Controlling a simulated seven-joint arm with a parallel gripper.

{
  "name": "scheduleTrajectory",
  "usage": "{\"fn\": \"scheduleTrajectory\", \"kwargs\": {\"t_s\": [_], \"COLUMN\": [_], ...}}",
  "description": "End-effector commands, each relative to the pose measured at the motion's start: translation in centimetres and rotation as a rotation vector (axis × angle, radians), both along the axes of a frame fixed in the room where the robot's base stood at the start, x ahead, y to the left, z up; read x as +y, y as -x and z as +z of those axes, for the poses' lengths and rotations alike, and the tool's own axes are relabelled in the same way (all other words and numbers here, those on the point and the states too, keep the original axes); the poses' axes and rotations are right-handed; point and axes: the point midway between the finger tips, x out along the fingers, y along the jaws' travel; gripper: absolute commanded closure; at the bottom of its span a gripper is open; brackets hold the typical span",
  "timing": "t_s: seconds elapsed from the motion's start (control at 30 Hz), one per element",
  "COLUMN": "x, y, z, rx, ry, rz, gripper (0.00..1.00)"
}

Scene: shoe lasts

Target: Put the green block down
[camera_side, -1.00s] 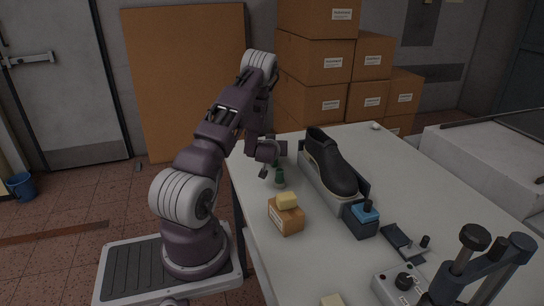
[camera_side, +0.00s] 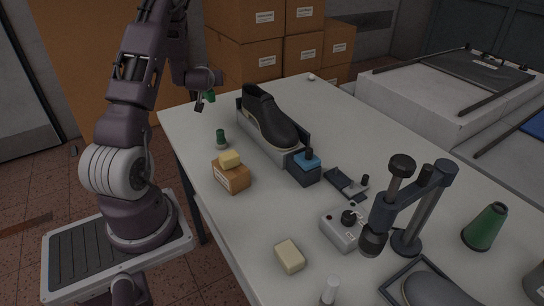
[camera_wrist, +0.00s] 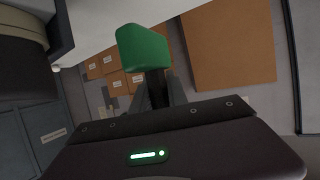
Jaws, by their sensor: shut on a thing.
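The green block (camera_wrist: 143,47) is held at the tips of my gripper's dark fingers (camera_wrist: 155,85) in the wrist view. In the side view my gripper (camera_side: 204,100) is at the far left end of the table, with a small part of the green block (camera_side: 211,96) showing beside the fingers. The block appears to be in the air, apart from the table top (camera_side: 330,120); its exact height is hard to tell. My gripper is shut on it, left of the black shoe (camera_side: 268,115).
A small green-topped item (camera_side: 220,139) stands near the table's left edge. Bare table lies behind the shoe.

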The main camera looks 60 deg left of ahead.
Motion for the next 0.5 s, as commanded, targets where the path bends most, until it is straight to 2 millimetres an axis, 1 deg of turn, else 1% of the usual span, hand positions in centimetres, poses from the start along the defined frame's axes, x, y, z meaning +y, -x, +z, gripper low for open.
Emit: {"fn": "scheduleTrajectory", "kwargs": {"t_s": [0.07,0.17,0.2,0.27,0.3,0.37,0.4,0.47,0.5], "x": [-0.6,-2.2,-3.1,-4.6,-6.0,-8.7,-10.5,-13.5,-15.6], "y": [-1.4,-4.3,-5.6,-7.7,-8.9,-10.8,-12.0,-13.7,-14.8], "z": [1.1,3.3,4.4,6.1,6.7,7.1,7.5,8.2,8.7], "rx": [-0.005,-0.007,-0.008,-0.007,-0.005,-0.002,-0.002,-0.004,-0.004], "ry": [-0.003,-0.007,-0.007,-0.008,-0.005,-0.003,-0.002,-0.003,-0.005], "rz": [-0.035,-0.115,-0.154,-0.215,-0.256,-0.325,-0.371,-0.443,-0.496], "gripper": [1.0,1.0,1.0,1.0,1.0,1.0,1.0,1.0,1.0]}}
